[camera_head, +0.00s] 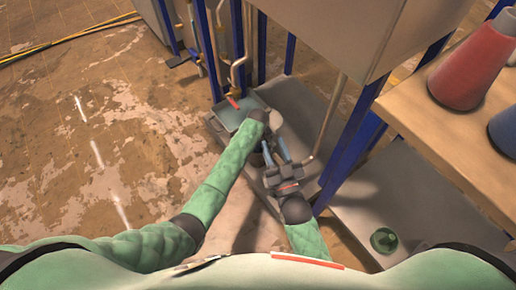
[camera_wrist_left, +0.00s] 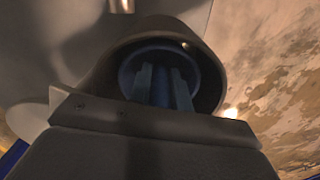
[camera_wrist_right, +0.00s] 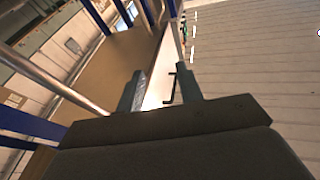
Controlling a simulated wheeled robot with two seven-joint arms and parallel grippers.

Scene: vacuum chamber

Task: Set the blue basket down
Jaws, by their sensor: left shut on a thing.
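In the left wrist view my left gripper (camera_wrist_left: 162,85) is shut, its fingers reaching into a dark, round, cup-like thing (camera_wrist_left: 205,55) with a blue inside (camera_wrist_left: 128,72). I cannot tell surely whether this is the blue basket. In the head view my left arm reaches forward, and its wrist hides the left fingers. A pale blue, open box-like thing (camera_head: 232,116) sits just beyond it on the grey platform. My right gripper (camera_head: 275,147) is beside the left wrist. In the right wrist view it (camera_wrist_right: 160,88) is open and empty, with its fingers apart.
Blue posts (camera_head: 352,150) and metal pipes (camera_head: 325,120) stand close to the grippers. A large grey chamber body (camera_head: 330,30) hangs above. A wooden shelf with a red cone (camera_head: 475,65) is at right. A green glass piece (camera_head: 383,240) lies below it. Open floor lies left.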

